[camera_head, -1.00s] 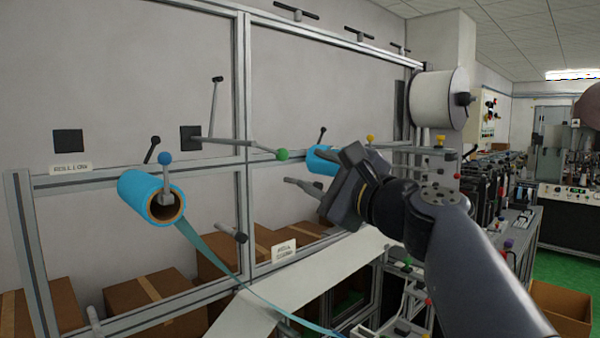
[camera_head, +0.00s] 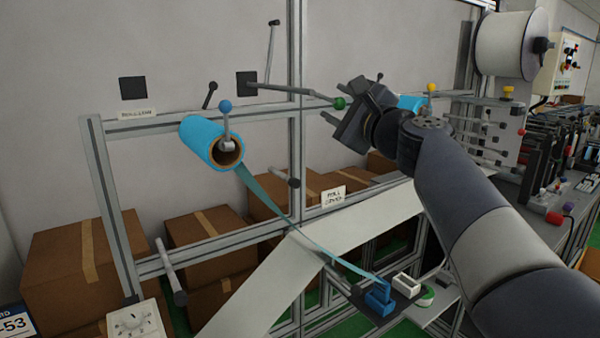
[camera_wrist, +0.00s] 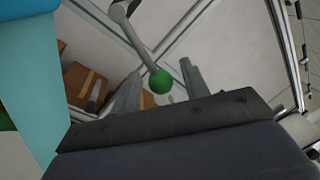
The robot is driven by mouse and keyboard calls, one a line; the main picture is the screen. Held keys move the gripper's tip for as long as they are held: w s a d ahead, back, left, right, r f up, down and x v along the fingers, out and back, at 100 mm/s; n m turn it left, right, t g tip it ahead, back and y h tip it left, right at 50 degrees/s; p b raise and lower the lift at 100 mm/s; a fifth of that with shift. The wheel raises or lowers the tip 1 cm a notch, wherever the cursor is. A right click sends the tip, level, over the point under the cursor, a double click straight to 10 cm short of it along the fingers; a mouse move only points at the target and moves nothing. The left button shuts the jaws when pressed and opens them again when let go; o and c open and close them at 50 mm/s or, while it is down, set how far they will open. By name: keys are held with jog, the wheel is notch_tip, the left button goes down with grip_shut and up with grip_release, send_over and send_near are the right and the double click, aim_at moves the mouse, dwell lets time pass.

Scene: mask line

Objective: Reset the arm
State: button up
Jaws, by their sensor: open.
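My arm (camera_head: 480,220) reaches in from the lower right and ends in my gripper (camera_head: 338,99), which is open. A green ball knob (camera_head: 340,103) on the end of a grey lever (camera_head: 290,91) appears between the fingers in the head view. In the wrist view, the green knob (camera_wrist: 160,82) also appears between the two spread fingers (camera_wrist: 161,72). I cannot tell whether the fingers touch it. Nothing is seen gripped.
A second blue roll (camera_head: 411,102) is partly hidden behind my gripper. Frame rails (camera_head: 265,112), a white web (camera_head: 265,285) and cardboard boxes (camera_head: 62,255) lie around and below. A white spool (camera_head: 514,45) is upper right.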

jog(key=shift+s, duration=0.1)
dwell(0.3)
jog(key=b+v, duration=0.3)
jog(key=v, duration=0.8)
jog(key=p+x, duration=0.3)
jog(key=x, duration=0.8)
jog(key=shift+w+r+n, duration=0.1)
jog(key=shift+w+n, duration=0.1)
jog(key=shift+n, duration=0.1)
jog(key=shift+d+r+n+y, duration=0.15)
jog(key=shift+r+n, duration=0.15)
jog(key=shift+n, duration=0.3)
jog(key=shift+r+n+y, duration=0.15)
jog(key=shift+r+n, duration=0.15)
jog(key=shift+n, duration=0.3)
jog(key=shift+s, duration=0.1)
